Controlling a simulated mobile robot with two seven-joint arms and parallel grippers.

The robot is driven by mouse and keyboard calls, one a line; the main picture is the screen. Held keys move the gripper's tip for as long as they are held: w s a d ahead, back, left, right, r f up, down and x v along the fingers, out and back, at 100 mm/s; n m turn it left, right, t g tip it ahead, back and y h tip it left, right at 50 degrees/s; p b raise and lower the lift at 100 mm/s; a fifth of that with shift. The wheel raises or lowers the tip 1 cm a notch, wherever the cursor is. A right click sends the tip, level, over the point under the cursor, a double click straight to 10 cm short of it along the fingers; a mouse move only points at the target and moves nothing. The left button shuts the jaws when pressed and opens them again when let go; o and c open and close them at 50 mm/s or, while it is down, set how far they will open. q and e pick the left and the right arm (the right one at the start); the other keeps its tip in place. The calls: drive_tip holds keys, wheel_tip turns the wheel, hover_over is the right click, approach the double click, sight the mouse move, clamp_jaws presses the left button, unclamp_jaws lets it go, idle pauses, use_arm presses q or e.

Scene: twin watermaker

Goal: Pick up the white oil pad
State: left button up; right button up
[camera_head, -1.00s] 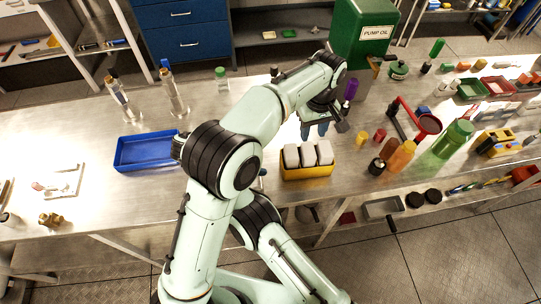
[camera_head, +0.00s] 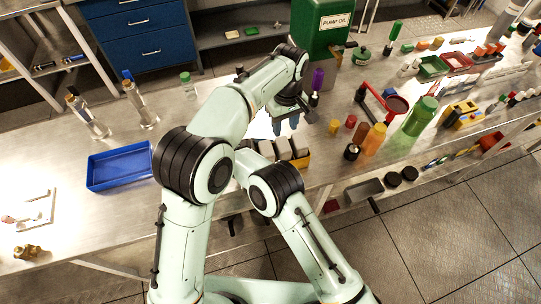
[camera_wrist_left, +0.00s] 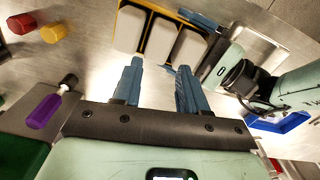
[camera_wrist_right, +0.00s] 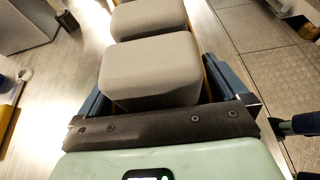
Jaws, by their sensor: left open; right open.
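Pale grey-white pads (camera_head: 282,147) stand in a row in a yellow tray (camera_head: 304,162) on the steel bench. In the left wrist view three pads (camera_wrist_left: 160,40) show beyond my left gripper (camera_wrist_left: 159,66). That gripper (camera_head: 287,124) is open and empty, just behind the tray in the head view. My right gripper (camera_wrist_right: 158,90) is open, its fingers on both sides of the nearest pad (camera_wrist_right: 152,68), which is at the row's left end. Whether they touch it I cannot tell. In the head view my arms hide this gripper and part of the row.
A blue tray (camera_head: 119,166) lies to the left. The bench between blue tray and bottles (camera_head: 146,110) is clear.

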drive_tip(key=shift+d, duration=0.1)
drive_tip(key=shift+c, duration=0.3)
use_arm(q)
drive_tip(key=shift+o, duration=0.3)
use_arm(e)
drive_tip(key=c, duration=0.7)
use_arm(q)
drive_tip(key=o, duration=1)
use_arm(e)
drive_tip(key=shift+o, duration=0.2)
use_arm(q)
drive_tip(key=n, duration=0.3)
drive_tip(key=r+n, duration=0.1)
drive_tip(key=n, duration=0.3)
drive_tip(key=shift+w+a+n, duration=0.1)
drive_tip(key=shift+w+n, duration=0.1)
drive_tip(key=shift+n, duration=0.1)
drive_tip(key=n, duration=0.8)
hover_over(283, 144)
drive_tip(key=f, duration=0.5)
drive_tip(key=shift+w+a, duration=0.1)
drive_tip(key=shift+w, duration=0.15)
drive_tip(key=shift+s+f, duration=0.15)
drive_tip(key=shift+f, duration=1.3)
drive_tip(key=shift+s+f, duration=0.15)
drive_tip(key=shift+f, duration=1.3)
